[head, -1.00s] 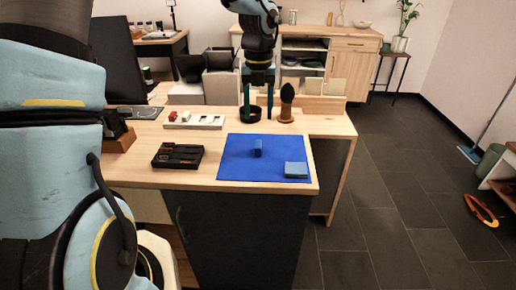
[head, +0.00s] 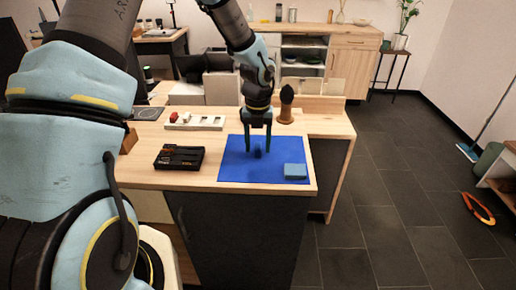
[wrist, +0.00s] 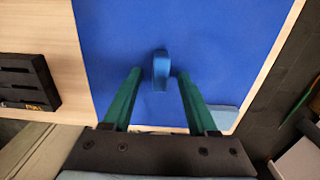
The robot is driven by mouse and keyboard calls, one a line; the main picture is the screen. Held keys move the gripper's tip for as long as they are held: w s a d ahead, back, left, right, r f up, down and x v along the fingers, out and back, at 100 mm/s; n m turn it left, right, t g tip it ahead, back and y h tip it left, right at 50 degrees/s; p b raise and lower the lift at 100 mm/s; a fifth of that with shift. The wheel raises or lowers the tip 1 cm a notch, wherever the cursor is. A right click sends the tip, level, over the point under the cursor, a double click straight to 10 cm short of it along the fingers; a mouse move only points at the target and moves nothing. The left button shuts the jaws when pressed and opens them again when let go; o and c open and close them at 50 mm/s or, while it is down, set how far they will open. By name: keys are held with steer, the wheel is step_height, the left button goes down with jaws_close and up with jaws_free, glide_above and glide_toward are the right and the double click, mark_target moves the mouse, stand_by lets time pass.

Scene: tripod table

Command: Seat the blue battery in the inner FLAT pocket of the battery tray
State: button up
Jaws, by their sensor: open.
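The blue battery (wrist: 161,71) stands on the blue mat (wrist: 105,30), between and just beyond my fingertips in the wrist view. In the head view the battery (head: 258,154) is small and partly shaded by my gripper. My gripper (head: 258,146) is open above the mat, its two green fingers on either side of the battery, and holds nothing. In the wrist view my gripper (wrist: 157,74) shows both fingers apart from the battery. The black battery tray (head: 180,158) lies on the wooden table left of the mat; its pockets are too small to tell apart.
A light blue block (head: 295,171) lies on the mat's near right corner. A white tray with small items (head: 195,121) stands behind the battery tray. A dark brush-like object (head: 286,104) stands behind the mat. The table's front edge is close to the mat.

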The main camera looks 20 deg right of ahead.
steer(key=shift+c, duration=0.4)
jaws_close()
